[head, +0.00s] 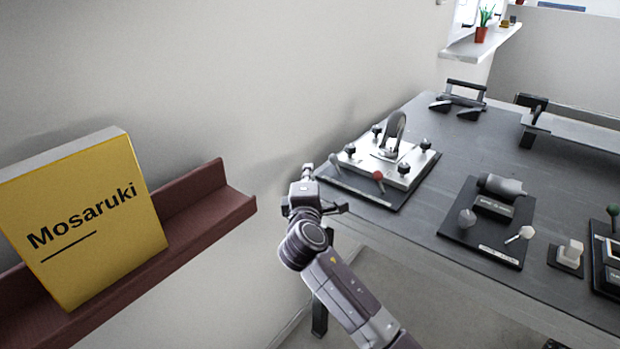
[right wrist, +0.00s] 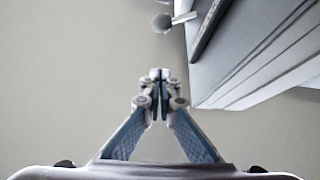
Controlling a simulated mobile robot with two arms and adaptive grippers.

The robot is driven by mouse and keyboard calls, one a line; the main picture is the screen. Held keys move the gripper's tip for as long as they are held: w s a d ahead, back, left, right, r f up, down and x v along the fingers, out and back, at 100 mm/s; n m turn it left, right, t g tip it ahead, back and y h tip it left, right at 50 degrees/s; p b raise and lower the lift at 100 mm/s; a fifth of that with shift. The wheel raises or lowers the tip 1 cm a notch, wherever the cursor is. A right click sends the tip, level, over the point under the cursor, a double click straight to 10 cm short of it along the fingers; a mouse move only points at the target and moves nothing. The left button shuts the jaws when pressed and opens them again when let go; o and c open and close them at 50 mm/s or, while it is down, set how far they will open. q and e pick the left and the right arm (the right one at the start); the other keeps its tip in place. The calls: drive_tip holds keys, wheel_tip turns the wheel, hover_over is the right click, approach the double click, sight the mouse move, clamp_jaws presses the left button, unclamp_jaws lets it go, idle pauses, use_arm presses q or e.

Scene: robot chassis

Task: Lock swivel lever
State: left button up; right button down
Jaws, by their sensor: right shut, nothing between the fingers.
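A silver plate device (head: 375,165) sits on a black board near the left end of the dark table. It carries a curved grey handle (head: 395,128), several black knobs and a lever with a red ball (head: 378,176). A small grey-ended lever (head: 335,162) sticks out at its left edge. Which part is the swivel lever, I cannot tell. My right gripper (head: 307,172) is left of the device, apart from it. In the right wrist view its fingers (right wrist: 160,76) are shut and empty. A round-ended lever (right wrist: 162,22) shows ahead of them. My left gripper is not in view.
A dark red shelf (head: 205,205) with a yellow Mosaruki box (head: 95,225) is on the wall at left. Other mounted fixtures (head: 490,210) stand along the table (head: 440,165). The table edge shows at right in the right wrist view (right wrist: 250,60).

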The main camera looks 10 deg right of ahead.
sight(335, 163)
drive_tip(key=b+x, duration=0.1)
drive_tip(key=x, duration=0.4)
drive_tip(key=shift+w+d+f, duration=0.1)
drive_tip(key=shift+w, duration=0.25)
drive_tip(key=d, duration=0.1)
drive_tip(key=s+d+p, duration=0.1)
drive_tip(key=shift+s+d+r, duration=0.2)
drive_tip(key=shift+s+d, duration=0.4)
drive_tip(key=shift+d, duration=0.05)
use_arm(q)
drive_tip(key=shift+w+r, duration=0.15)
